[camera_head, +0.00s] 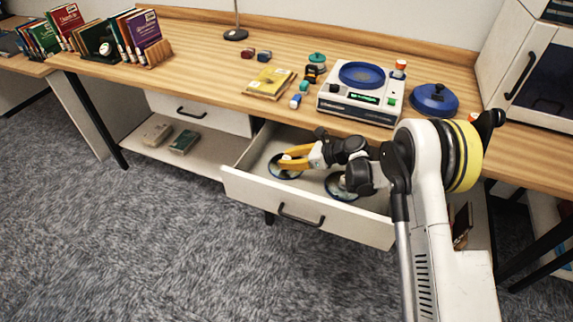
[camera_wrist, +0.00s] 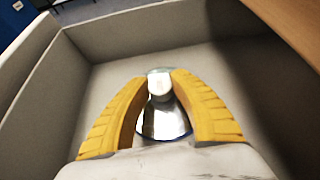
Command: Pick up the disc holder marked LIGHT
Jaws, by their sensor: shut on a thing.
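The desk's drawer (camera_head: 255,185) is pulled open. Two round disc holders lie in it. My gripper (camera_head: 287,158) reaches down into the drawer at the left disc holder (camera_head: 285,173). In the wrist view my yellow fingers (camera_wrist: 160,84) are shut on the pale knob at the top of this shiny disc holder (camera_wrist: 162,124). The fingers and palm hide part of it. The second disc holder (camera_head: 340,188) lies to the right in the drawer, partly covered by my arm. I cannot read a LIGHT mark on either one.
The wooden desktop (camera_head: 200,50) above the drawer holds a white device with a blue dish (camera_head: 361,75), a blue lid (camera_head: 434,99), a yellow packet (camera_head: 269,83) and several small objects. The drawer walls stand close around my gripper. Carpet (camera_head: 150,240) in front is clear.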

